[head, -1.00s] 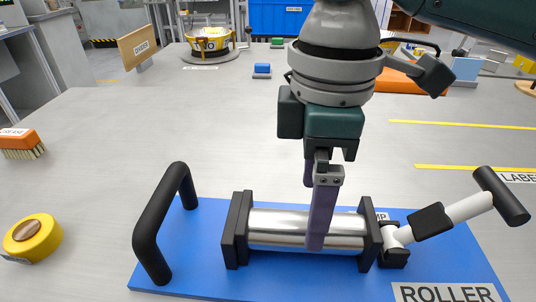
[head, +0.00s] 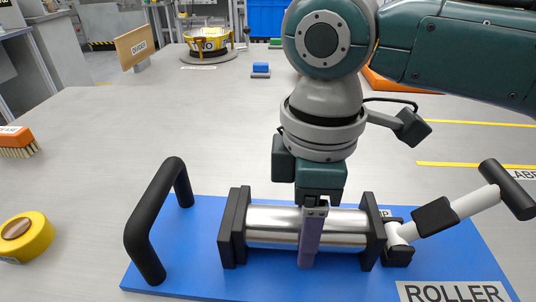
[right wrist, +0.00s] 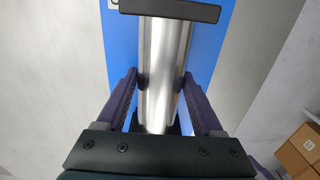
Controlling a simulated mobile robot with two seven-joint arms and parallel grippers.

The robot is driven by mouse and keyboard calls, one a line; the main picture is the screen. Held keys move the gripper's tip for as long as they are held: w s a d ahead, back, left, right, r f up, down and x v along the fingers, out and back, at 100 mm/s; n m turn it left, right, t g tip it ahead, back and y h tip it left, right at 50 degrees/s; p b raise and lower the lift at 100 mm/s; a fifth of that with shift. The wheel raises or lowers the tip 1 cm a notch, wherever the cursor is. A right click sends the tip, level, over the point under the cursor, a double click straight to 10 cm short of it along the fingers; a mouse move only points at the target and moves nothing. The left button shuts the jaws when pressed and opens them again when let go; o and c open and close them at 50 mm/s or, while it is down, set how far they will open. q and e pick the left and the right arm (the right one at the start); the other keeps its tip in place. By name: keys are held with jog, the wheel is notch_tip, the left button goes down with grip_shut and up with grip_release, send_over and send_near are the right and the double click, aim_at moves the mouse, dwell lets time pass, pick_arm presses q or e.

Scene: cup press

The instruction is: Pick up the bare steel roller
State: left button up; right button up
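The bare steel roller (head: 275,228) is a shiny cylinder lying level between two black end plates on a blue board. It also shows in the right wrist view (right wrist: 160,50), running away from me. My right gripper (head: 309,250) points down over the roller's middle. Its purple fingers (right wrist: 160,82) lie on either side of the roller, and their tips appear to touch it; it looks shut on it. The near finger hides a strip of the roller. The roller still sits between its plates. My left gripper is not in view.
The blue board (head: 200,275) carries a black handle (head: 155,215) at left and a clamp lever (head: 440,215) at right. Yellow tape (head: 25,237) and an orange brush (head: 17,141) lie further left. The table behind the board is mostly clear.

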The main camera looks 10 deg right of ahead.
grip_shut()
dwell(0.3)
dwell(0.4)
